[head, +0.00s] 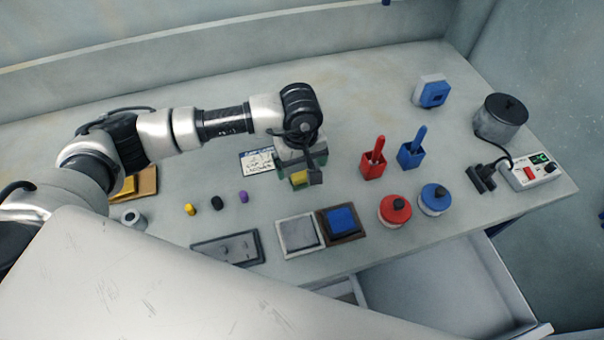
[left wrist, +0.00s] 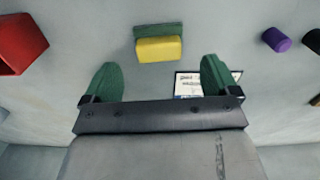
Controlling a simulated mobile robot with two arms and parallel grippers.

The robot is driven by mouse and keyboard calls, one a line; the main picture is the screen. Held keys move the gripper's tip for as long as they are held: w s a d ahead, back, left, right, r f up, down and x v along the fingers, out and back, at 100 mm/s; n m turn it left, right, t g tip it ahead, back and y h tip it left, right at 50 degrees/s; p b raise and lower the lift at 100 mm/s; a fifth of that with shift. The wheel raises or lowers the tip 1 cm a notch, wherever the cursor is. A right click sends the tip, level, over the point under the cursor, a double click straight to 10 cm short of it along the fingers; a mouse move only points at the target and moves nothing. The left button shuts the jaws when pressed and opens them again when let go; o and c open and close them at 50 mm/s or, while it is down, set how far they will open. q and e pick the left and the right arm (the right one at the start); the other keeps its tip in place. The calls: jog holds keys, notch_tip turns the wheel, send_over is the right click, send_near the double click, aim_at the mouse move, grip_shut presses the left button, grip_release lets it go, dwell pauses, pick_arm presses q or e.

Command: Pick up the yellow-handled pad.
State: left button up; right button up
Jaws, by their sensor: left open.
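The yellow-handled pad lies on the table; in the left wrist view its yellow handle (left wrist: 159,49) sits against a green pad body (left wrist: 158,30). In the head view the yellow handle (head: 299,178) shows just below my left gripper (head: 305,172), which partly hides the pad. My left gripper also shows in the left wrist view (left wrist: 160,82), with its two green fingertips spread wide. The pad lies ahead of the fingers, between their lines, and nothing is between the jaws. My right gripper is not in view.
A printed card (head: 257,161) lies left of the gripper. A red holder (head: 373,165) and blue holder (head: 410,155) stand to the right. A grey tray (head: 299,249) and a blue block (head: 342,219) are in front. Small yellow, black and purple pieces lie left.

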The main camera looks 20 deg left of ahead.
aim_at(301, 172)
pick_arm(q)
jog(key=f, duration=0.1)
jog(key=f+p, duration=0.1)
jog(key=f, duration=0.1)
jog(key=shift+s+d+f, duration=0.1)
jog(key=shift+s+d, duration=0.1)
jog(key=shift+f, duration=0.25)
jog(key=c, duration=1)
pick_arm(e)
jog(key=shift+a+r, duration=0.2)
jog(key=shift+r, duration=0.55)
pick_arm(q)
jog(key=shift+r, duration=0.1)
